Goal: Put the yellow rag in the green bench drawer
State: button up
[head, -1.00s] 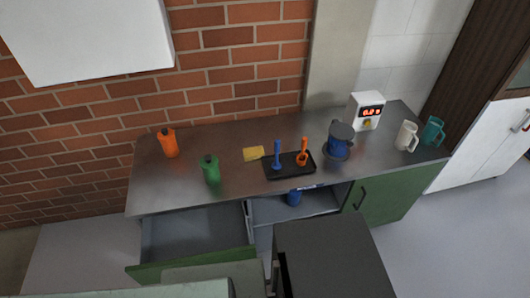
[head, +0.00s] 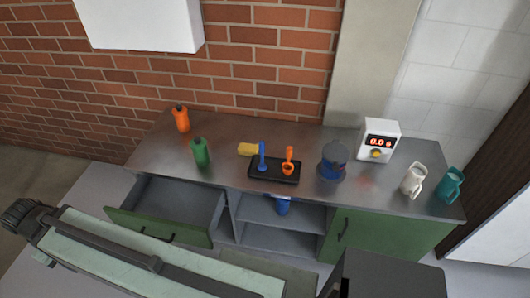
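The small yellow rag (head: 248,149) lies on the grey bench top, behind and to the left of a black tray. The green bench drawer (head: 158,227) is at the left end of the bench front. It is pulled out, and its grey inside looks empty where I can see it. The rag is on the bench top, above and to the right of the drawer. I do not see my gripper in this view, so its position and state are hidden from me.
Around the rag stand a green bottle (head: 200,152), an orange bottle (head: 181,118), the black tray (head: 262,175) with blue and orange tools, and a blue pot (head: 333,162). A long pale-green and dark structure (head: 130,250) crosses in front of the drawer.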

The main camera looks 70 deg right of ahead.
aim_at(176, 212)
jog(key=z, duration=1)
jog(key=i, duration=1)
